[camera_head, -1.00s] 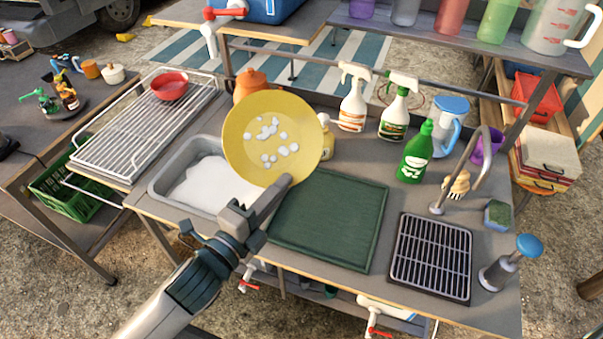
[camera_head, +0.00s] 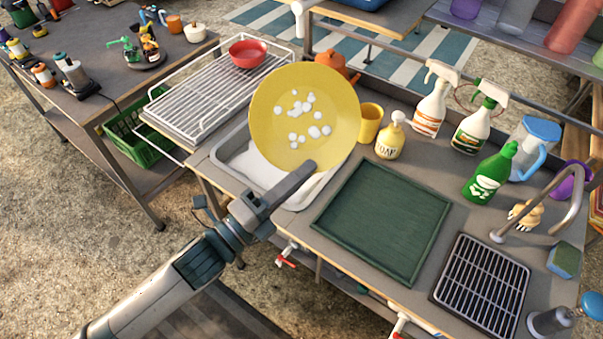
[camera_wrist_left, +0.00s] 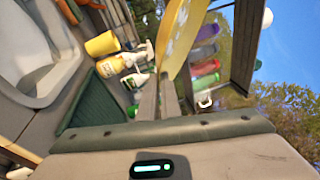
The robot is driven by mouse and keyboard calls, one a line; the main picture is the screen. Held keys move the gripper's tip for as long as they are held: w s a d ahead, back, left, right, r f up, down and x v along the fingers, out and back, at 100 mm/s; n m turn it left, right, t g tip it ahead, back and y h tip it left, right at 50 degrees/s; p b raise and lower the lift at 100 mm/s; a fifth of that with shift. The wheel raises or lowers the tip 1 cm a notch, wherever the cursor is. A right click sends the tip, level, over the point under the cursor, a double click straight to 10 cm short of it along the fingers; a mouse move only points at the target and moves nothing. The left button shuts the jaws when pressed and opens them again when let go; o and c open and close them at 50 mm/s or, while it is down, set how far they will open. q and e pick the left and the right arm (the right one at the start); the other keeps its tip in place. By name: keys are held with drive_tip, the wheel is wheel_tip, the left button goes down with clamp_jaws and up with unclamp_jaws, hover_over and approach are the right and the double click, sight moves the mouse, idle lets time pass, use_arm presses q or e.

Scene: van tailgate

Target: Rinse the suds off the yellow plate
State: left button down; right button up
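The yellow plate (camera_head: 267,115) is tilted up with its face toward the head camera. Several white suds blobs (camera_head: 312,131) sit on its middle. My left gripper (camera_head: 297,180) is shut on the plate's lower rim and holds it up above the sink. The plate's edge also shows between the fingers in the left wrist view (camera_wrist_left: 178,42). The grey sink (camera_head: 229,154) holds white foam and is partly hidden by the plate and gripper. A curved metal faucet (camera_head: 572,210) stands at the right beside a black drain grate (camera_head: 483,285). My right gripper is not in view.
A green mat (camera_head: 382,220) lies between sink and grate. A soap bottle (camera_head: 390,140), yellow cup (camera_head: 370,122), spray bottles (camera_head: 431,103) and a green bottle (camera_head: 489,177) stand behind it. A wire rack (camera_head: 190,110) with a red bowl (camera_head: 248,53) is left. A sponge (camera_head: 565,260) is far right.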

sight(302, 158)
use_arm(q)
drive_tip(key=shift+w+d+f+b, duration=0.1)
drive_tip(key=shift+w+f+b, duration=0.2)
drive_tip(key=shift+w, duration=0.55)
drive_tip(key=shift+w+a+f+b, duration=0.1)
drive_tip(key=shift+w+b, duration=0.3)
drive_tip(key=shift+w, duration=0.5)
drive_tip(key=shift+w+d+f+b, duration=0.15)
drive_tip(key=shift+w+b, duration=0.2)
drive_tip(key=shift+w, duration=0.5)
drive_tip(key=shift+w+f+b, duration=0.1)
drive_tip(key=shift+w+b, duration=0.25)
drive_tip(key=shift+w, duration=0.4)
drive_tip(key=shift+w+f+b, duration=0.2)
drive_tip(key=shift+w+b, duration=0.15)
drive_tip(key=shift+w, duration=0.4)
drive_tip(key=shift+w+f+b, duration=0.15)
drive_tip(key=shift+w+b, duration=0.2)
drive_tip(key=shift+w, duration=0.4)
drive_tip(key=shift+w+d+f+b, duration=0.1)
drive_tip(key=shift+w+f+b, duration=0.1)
drive_tip(key=shift+w, duration=0.8)
drive_tip(key=shift+w+f+b, duration=0.15)
drive_tip(key=shift+w, duration=0.85)
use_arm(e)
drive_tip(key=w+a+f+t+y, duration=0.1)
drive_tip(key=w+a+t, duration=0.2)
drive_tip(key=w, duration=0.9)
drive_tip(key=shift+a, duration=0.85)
